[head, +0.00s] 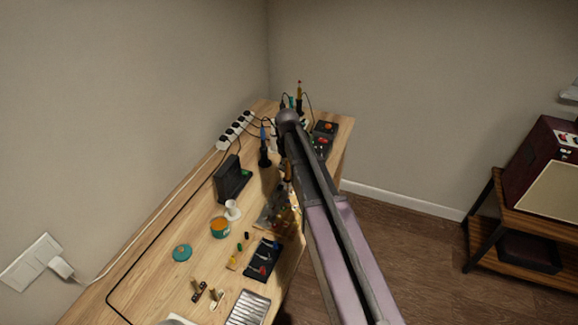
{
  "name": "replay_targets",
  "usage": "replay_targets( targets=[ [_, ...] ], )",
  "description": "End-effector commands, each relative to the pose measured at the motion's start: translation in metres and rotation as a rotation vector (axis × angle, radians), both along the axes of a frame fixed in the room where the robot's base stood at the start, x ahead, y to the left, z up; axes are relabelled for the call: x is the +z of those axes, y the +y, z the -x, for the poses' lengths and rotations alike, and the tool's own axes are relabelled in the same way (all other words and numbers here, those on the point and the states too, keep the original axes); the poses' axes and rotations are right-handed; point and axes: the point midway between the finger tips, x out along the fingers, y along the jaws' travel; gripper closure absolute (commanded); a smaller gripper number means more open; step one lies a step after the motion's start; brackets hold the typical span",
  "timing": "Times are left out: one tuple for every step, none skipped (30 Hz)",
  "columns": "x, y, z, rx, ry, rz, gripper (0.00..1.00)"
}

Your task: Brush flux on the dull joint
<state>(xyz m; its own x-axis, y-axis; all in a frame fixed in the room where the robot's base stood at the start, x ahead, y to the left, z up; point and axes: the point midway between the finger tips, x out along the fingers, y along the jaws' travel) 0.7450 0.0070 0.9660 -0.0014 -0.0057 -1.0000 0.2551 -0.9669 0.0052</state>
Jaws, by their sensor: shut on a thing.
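My arm reaches in from the lower right over the bench, and my gripper (285,160) hangs at its far end, mostly hidden by the arm. It is shut on a slim orange-brown handle (288,172), likely the brush; its tip is hard to make out. Below it a cluster of small parts (276,216) lies near the bench's right edge, partly behind the arm. I cannot pick out the dull joint. An open teal tin with orange contents (220,228), likely the flux, stands to the left, with a teal lid (182,253) lying apart from it.
The wooden bench (150,270) holds a black upright device (232,180), a white cup-like thing (232,210), a black tray (263,257) and a ribbed metal tray (248,308). A power strip (236,130) and cables run along the wall. A shelf (520,225) stands right.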

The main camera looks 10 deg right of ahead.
Motion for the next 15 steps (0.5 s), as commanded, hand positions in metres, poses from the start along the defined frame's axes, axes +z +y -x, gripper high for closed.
replay_targets(
  targets=[
    [-0.009,0.0,0.0,0.0,0.0,0.0,1.0],
    [-0.012,0.0,0.0,0.0,0.0,0.0,1.0],
    [-0.015,0.0,0.0,0.0,0.0,0.0,1.0],
    [-0.018,0.0,0.0,0.0,0.0,0.0,1.0],
    [-0.02,0.0,0.0,0.0,0.0,0.0,1.0],
    [-0.023,0.0,0.0,0.0,0.0,0.0,1.0],
    [-0.026,0.0,0.0,-0.001,0.0,0.0,1.0],
    [-0.028,0.0,0.0,-0.001,0.0,0.0,1.0],
    [-0.031,0.0,0.0,-0.001,0.0,0.0,1.0],
    [-0.032,0.0,0.0,-0.001,0.0,0.0,1.0],
    [-0.034,0.0,0.0,-0.001,0.0,0.0,1.0],
    [-0.036,-0.001,0.0,-0.001,0.0,0.0,1.0],
    [-0.037,-0.001,0.0,-0.001,0.0,0.0,1.0],
    [-0.039,-0.001,0.0,-0.001,0.0,0.0,1.0],
    [-0.04,-0.001,0.0,-0.001,0.0,0.0,1.0]
  ],
)
